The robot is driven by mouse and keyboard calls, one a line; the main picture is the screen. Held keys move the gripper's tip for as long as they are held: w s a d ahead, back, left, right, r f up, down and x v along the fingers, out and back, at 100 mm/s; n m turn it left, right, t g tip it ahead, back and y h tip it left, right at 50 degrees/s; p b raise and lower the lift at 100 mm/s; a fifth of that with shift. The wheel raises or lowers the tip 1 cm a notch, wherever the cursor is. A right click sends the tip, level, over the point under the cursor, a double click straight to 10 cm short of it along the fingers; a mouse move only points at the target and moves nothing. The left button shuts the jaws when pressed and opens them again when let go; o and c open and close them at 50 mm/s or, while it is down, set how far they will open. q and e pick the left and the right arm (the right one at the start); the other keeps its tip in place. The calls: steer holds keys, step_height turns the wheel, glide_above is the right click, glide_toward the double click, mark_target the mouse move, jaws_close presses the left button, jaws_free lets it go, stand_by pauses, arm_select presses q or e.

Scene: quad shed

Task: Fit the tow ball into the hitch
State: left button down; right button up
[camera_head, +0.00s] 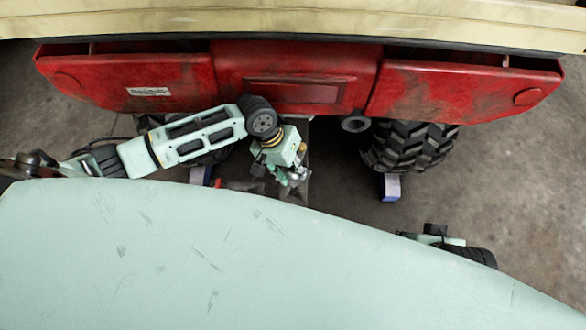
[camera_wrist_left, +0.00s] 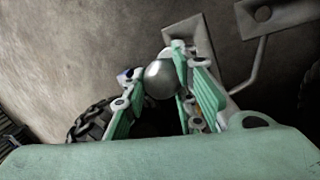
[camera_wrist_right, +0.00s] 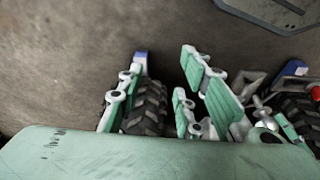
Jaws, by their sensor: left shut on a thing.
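The tow ball (camera_wrist_left: 162,79) is a shiny silver sphere in the left wrist view. My left gripper (camera_head: 292,178) reaches in from the left below the middle of the red rear body, and its fingers are shut on the ball. The ball is hard to make out in the head view. A grey flat metal piece (camera_wrist_left: 201,42) lies just behind the ball; I cannot tell whether it is part of the hitch or whether they touch. My right gripper (camera_wrist_right: 168,85) is open and empty, its fingers spread in front of a tyre. In the head view it is mostly hidden.
The red quad rear (camera_head: 295,83) spans the top. A black tyre (camera_head: 408,147) stands at right above a blue-faced block (camera_head: 389,187). A round grey pipe end (camera_head: 355,122) sticks out between tyre and centre. Bare concrete (camera_head: 520,190) lies at right.

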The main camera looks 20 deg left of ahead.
arm_select(q)
steer(key=shift+a+f+b, duration=0.1)
steer(key=shift+f+b, duration=0.4)
steer(key=shift+f, duration=0.1)
steer(key=shift+w+f+b, duration=0.1)
steer(key=shift+f+b, duration=0.25)
steer(key=shift+b, duration=0.15)
steer(key=shift+f+b, duration=0.35)
steer(key=shift+b, duration=0.05)
steer(key=shift+f+b, duration=0.4)
steer(key=shift+b, duration=0.1)
steer(key=shift+f+b, duration=0.2)
steer(key=shift+b, duration=0.1)
arm_select(e)
steer(key=w+a+r+t+y, duration=0.1)
steer(key=w+a+r+t, duration=0.1)
steer(key=w+r+t, duration=0.2)
steer(key=w+a+r+t+y, duration=0.1)
steer(key=w+a+r+t, duration=0.2)
steer(key=w+r, duration=0.3)
steer(key=shift+w+t, duration=0.9)
steer(key=shift+w, duration=1.1)
steer(key=shift+s+d+f, duration=0.15)
steer(key=shift+s+f, duration=0.05)
steer(key=shift+f, duration=0.1)
steer(key=shift+s+d+f+g, duration=0.1)
steer(key=shift+s+f+g, duration=0.1)
steer(key=shift+g, duration=0.1)
